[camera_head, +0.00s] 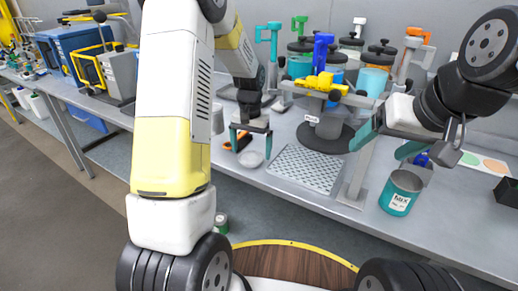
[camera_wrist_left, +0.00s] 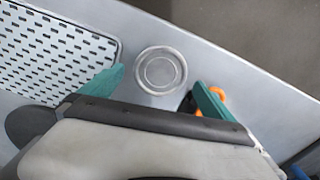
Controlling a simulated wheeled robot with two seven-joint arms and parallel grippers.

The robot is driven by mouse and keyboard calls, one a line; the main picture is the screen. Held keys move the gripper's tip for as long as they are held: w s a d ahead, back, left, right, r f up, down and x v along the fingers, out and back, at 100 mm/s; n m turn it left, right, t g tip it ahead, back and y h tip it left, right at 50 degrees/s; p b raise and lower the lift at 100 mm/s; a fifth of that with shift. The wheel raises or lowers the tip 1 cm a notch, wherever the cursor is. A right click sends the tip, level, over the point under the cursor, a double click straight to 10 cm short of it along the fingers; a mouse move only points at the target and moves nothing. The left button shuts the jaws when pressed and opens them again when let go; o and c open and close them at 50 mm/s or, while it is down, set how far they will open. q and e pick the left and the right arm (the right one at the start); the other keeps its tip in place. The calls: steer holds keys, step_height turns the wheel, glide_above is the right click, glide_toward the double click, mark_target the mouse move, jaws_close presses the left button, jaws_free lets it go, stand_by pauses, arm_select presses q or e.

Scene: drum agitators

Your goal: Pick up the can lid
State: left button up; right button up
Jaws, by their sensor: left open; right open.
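The can lid (camera_head: 251,158) is a round, pale grey disc lying flat on the workbench near its front edge. In the left wrist view the lid (camera_wrist_left: 160,70) shows concentric rings. My left gripper (camera_head: 251,145) points down with its teal fingers spread, just behind the lid in the head view. In the left wrist view the lid appears between and slightly beyond the fingertips (camera_wrist_left: 159,80); contact cannot be told. My right gripper (camera_head: 379,147) is open and empty above the bench, behind and above a teal-labelled metal can (camera_head: 400,193).
A perforated grey tray (camera_head: 305,168) lies right of the lid. A stirrer stand with a yellow clamp (camera_head: 325,85) rises behind it. An orange-handled object (camera_head: 239,141) lies beside my left gripper. Jars with black lids (camera_head: 372,75) stand at the back.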

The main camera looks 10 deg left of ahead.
arm_select(q)
step_height(320, 180, down, 2)
steer(key=shift+f, duration=0.1)
steer(key=c, duration=1.3)
